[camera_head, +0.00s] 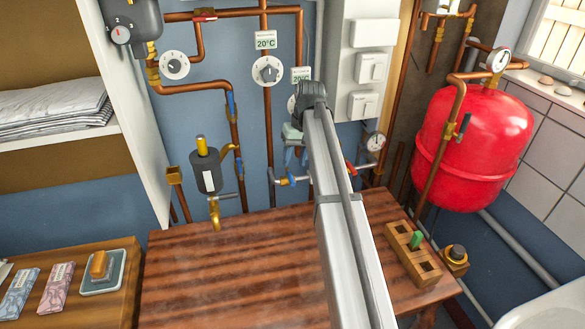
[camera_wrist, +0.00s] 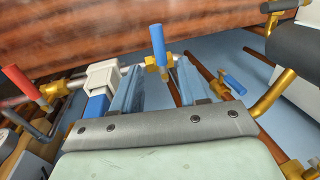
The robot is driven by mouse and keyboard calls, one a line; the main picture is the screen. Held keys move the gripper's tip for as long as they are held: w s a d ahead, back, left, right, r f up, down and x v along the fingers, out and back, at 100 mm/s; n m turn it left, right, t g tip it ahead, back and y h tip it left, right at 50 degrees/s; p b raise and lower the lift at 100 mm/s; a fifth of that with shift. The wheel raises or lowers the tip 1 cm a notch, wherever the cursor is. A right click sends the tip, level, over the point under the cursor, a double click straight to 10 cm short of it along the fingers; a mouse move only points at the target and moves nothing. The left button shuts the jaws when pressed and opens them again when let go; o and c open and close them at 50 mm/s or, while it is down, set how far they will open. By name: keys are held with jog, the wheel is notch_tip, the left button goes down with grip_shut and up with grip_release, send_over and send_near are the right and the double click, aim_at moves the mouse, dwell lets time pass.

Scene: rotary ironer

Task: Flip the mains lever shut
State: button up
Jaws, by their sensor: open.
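Several valve levers show and no readable label marks one as the mains lever. A blue lever (camera_wrist: 158,45) on a brass valve (camera_wrist: 160,64) stands up between and just beyond my fingertips in the wrist view; in the head view it appears as a blue handle (camera_head: 281,177) low on the wall pipework. My gripper (camera_wrist: 157,70) is open, its two bluish fingers on either side of that valve with no clear contact. In the head view my gripper (camera_head: 296,158) is partly hidden behind my arm. A red lever (camera_wrist: 24,84) is at the left in the wrist view.
Another blue lever (camera_wrist: 233,84) and a brass spout (camera_wrist: 272,95) are close on the right in the wrist view. A white fitting (camera_wrist: 103,75) is close on the left. The wooden worktop (camera_head: 220,275) is mostly clear. A red tank (camera_head: 470,145) stands at right.

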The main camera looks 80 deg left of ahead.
notch_tip(320, 180, up, 9)
jog(key=w, duration=0.1)
jog(key=shift+w, duration=0.4)
dwell(0.3)
